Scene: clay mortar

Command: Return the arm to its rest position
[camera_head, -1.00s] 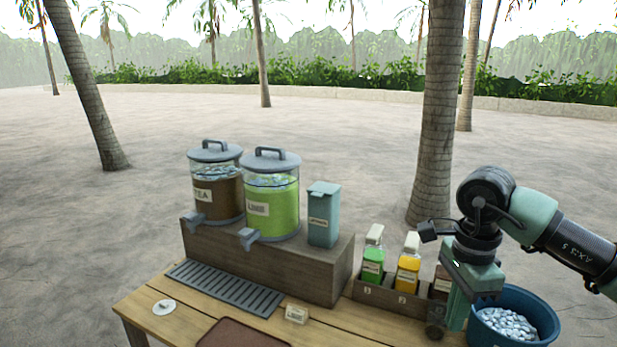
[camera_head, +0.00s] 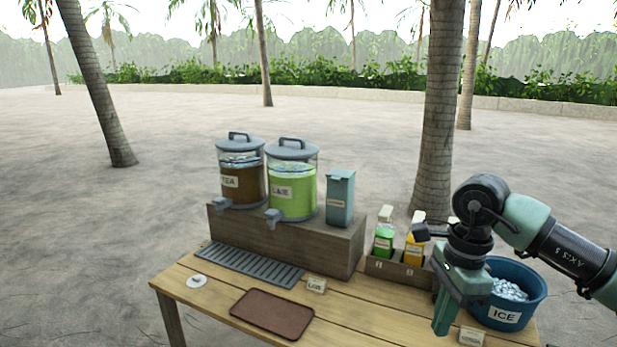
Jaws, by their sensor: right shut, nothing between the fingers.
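My right arm comes in from the right edge, bent at a dark joint. Its teal right gripper (camera_head: 445,318) points down over the right part of the wooden table, just left of the blue ice tub. It is shut and holds nothing. Its body hides part of the bottle rack and of the tub's left side. My left gripper is not in view.
The blue ice tub (camera_head: 533,287) stands close on the gripper's right. A rack with green (camera_head: 383,240) and yellow (camera_head: 413,252) bottles is behind it. Tea (camera_head: 241,190) and lime (camera_head: 291,200) dispensers stand on a wooden riser. A brown tray (camera_head: 272,313) lies in front.

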